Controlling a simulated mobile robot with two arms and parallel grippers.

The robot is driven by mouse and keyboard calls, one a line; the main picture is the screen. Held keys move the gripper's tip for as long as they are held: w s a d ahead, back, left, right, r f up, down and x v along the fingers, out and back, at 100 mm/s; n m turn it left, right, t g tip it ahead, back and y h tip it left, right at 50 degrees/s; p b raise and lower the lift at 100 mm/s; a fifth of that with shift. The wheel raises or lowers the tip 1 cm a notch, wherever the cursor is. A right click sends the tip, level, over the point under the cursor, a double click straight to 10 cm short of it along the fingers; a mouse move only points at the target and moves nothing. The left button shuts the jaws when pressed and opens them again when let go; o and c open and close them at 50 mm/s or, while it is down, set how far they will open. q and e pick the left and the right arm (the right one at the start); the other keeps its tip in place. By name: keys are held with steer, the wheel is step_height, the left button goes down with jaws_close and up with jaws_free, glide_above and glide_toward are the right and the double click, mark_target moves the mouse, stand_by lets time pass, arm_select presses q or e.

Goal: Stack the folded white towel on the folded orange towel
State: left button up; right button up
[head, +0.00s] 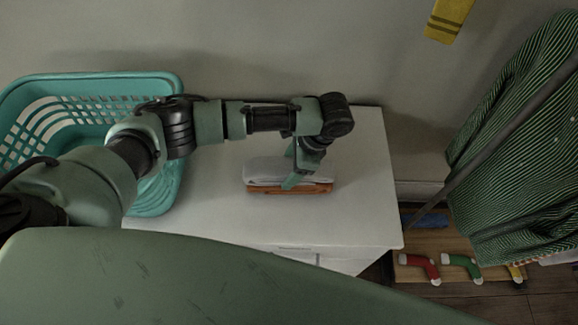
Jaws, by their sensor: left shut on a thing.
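The folded white towel (262,170) lies over the folded orange towel (318,188) on the white cabinet top (225,215). The orange towel shows as a band along the front and right edge under the white one. My left gripper (293,178) comes down from above at the right part of the white towel and is shut on it, with one green finger in front of the towel's near edge. The far finger is mostly hidden. I cannot tell if the white towel rests fully on the orange one. My right gripper is not in view.
A turquoise laundry basket (160,192) stands at the left of the cabinet top. A green striped garment (515,140) hangs at the right. Red (418,266) and green (460,266) sock-like items lie lower right. The cabinet top is bare around the towels.

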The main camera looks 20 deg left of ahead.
arm_select(q)
steer(key=shift+f, duration=0.2)
steer(key=o, duration=1.7)
steer(key=shift+c, duration=0.2)
steer(key=b+v, duration=0.1)
steer(key=v, duration=0.5)
steer(key=shift+w+d+r, duration=0.1)
steer(key=shift+d+r, duration=0.05)
steer(key=shift+r, duration=0.2)
steer(key=shift+d+r, duration=0.2)
steer(key=shift+r, duration=0.35)
